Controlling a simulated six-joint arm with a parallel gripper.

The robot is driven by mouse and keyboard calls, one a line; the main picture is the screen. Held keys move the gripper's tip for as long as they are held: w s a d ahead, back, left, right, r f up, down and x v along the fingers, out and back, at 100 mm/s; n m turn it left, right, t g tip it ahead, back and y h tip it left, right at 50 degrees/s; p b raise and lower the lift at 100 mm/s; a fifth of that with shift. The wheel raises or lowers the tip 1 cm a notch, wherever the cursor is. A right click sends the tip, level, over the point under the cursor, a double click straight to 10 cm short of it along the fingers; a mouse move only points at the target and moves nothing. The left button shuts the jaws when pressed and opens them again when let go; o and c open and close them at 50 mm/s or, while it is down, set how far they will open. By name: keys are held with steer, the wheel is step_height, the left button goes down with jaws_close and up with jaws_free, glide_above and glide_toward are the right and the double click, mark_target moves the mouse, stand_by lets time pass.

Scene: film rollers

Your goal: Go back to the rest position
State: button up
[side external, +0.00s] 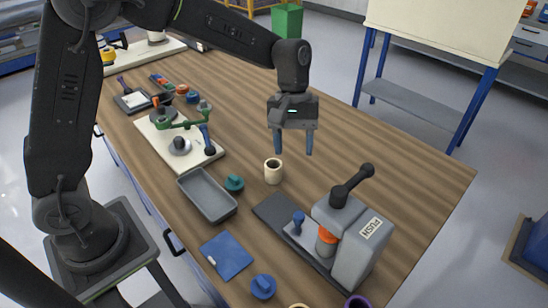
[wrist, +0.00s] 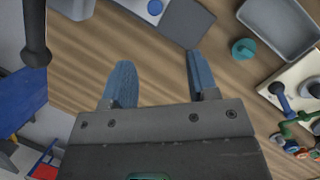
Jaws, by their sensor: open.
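My gripper (side external: 294,142) hangs fingers down above the wooden table (side external: 410,172) in the side external view. Its two blue fingers are apart with nothing between them, as the wrist view also shows at the fingertips (wrist: 160,75). A small cream cup (side external: 273,171) with a dark inside stands on the table below and slightly left of the fingers. A grey press (side external: 350,240) marked PUSH, with a black lever and an orange roller (side external: 326,241), stands at the front right on a dark base. The gripper is apart from all of these.
A grey tray (side external: 207,195) and teal knobbed piece (side external: 234,183) lie left of the cup. A blue plate (side external: 226,256) and blue knob (side external: 263,286) are nearer. A cream board (side external: 205,152) with green-armed fixture stands further left. The table's right side is clear.

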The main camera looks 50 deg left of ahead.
steer(key=s+a+r+m+t+y, duration=0.1)
steer(key=s+a+r+m+t, duration=0.3)
steer(key=s, duration=0.6)
steer(key=s+a+r+m+t+y, duration=0.1)
steer(key=s+a+r+m+t, duration=0.2)
steer(key=s, duration=0.7)
step_height(320, 180, up, 2)
steer(key=a, duration=0.2)
steer(key=shift+a+m+t+y, duration=0.3)
steer(key=shift+m+t+y, duration=0.1)
